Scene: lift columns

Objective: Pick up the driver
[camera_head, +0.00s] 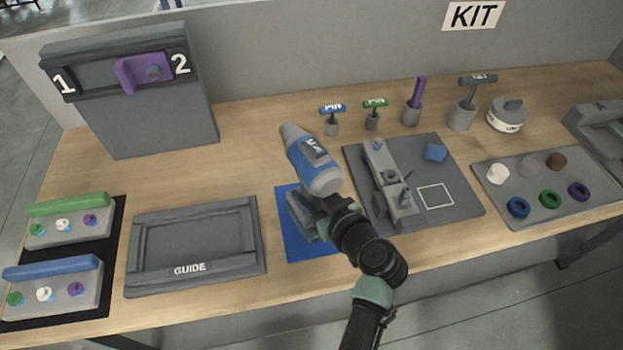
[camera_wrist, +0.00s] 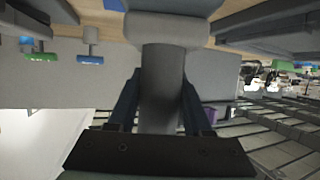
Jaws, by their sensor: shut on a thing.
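The driver (camera_head: 312,165) is a blue and grey power tool with a grey nose pointing to the back left. In the head view it stands over the blue mat (camera_head: 283,237), left of my arm. My gripper (camera_head: 335,207) is at its handle, largely hidden by the tool and my own wrist. In the wrist view the two dark fingers of my gripper (camera_wrist: 160,92) close on both sides of the driver's grey handle (camera_wrist: 161,65). A grey block (camera_head: 303,213) shows below the tool; I cannot tell whether the driver touches it.
A grey fixture (camera_head: 390,190) on a dark plate stands close to the right. The GUIDE tray (camera_head: 195,240) lies to the left. Small-handled tools, including a blue one (camera_head: 333,110), stand in holders behind. A tray of rings and discs (camera_head: 540,205) is at the right.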

